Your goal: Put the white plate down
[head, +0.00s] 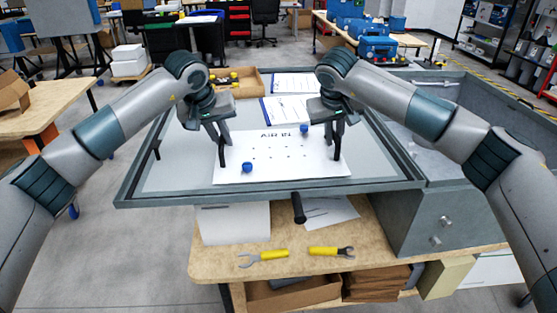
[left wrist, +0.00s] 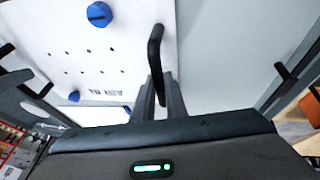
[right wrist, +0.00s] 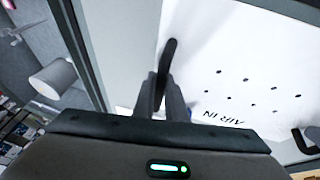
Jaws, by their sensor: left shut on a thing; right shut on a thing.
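The white plate (head: 285,170) bears "AIR IN" lettering, small dark holes and two blue knobs (head: 247,167). It appears over the grey framed panel (head: 180,175); whether it touches the panel I cannot tell. My left gripper (head: 222,138) is shut on the black handle at the plate's left side; this handle (left wrist: 155,45) rises between the fingers in the left wrist view. My right gripper (head: 335,135) is shut on the black handle at the right side, which also shows in the right wrist view (right wrist: 168,55). The fingers partly hide both handles.
The grey panel's raised rim (head: 270,196) runs around the plate. Papers (head: 290,108) and a wooden tray (head: 235,82) lie behind it. A grey cabinet (head: 440,215) stands at right. Yellow-handled tools (head: 272,255) lie on the wooden bench (head: 225,268) in front.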

